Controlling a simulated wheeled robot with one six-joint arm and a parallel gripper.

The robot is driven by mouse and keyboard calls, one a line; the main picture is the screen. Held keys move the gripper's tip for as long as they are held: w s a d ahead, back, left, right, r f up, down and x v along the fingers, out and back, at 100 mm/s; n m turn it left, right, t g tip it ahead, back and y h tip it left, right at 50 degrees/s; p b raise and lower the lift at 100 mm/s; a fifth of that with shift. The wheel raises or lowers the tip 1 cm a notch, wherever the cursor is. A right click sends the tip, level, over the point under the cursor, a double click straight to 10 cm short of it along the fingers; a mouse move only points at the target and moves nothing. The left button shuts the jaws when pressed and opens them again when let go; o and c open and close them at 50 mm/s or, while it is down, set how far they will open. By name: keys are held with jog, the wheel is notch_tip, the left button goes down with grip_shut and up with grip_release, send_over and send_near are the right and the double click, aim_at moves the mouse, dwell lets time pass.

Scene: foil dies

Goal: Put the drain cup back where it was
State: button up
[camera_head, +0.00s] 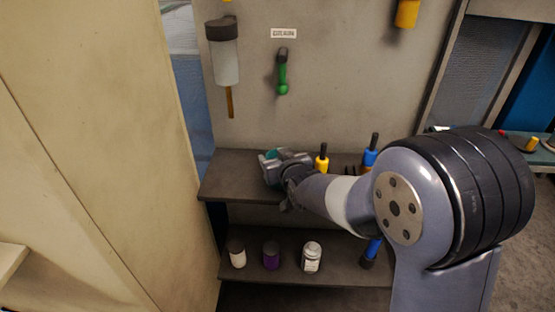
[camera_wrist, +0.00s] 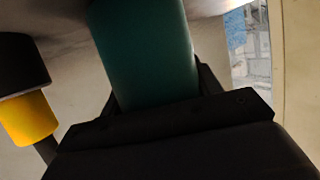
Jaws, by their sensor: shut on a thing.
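My gripper (camera_head: 278,164) is low over the left end of the upper shelf, shut on a teal cylinder that I take to be the drain cup (camera_head: 271,154). Only a small part of the cup shows between the fingers in the head view. In the wrist view the teal cup (camera_wrist: 147,50) fills the space between the dark fingers, and its far end is out of frame. I cannot tell whether the cup touches the shelf.
The upper shelf (camera_head: 229,173) also holds yellow-and-black (camera_head: 322,164) and blue-and-black (camera_head: 371,157) tools close right of my gripper. A clear container (camera_head: 225,62) and a green tool (camera_head: 283,75) hang above. Bottles, including a purple one (camera_head: 271,256), stand below.

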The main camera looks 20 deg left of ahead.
jog(key=shift+f, duration=0.2)
jog(key=o, duration=1.1)
jog(key=shift+r, duration=0.2)
jog(key=shift+s+d, duration=0.1)
jog(key=shift+s, duration=0.1)
jog(key=v, duration=1.1)
jog(key=shift+s+d+r, duration=0.15)
jog(key=shift+s+d, duration=0.05)
jog(key=shift+w+a, duration=0.1)
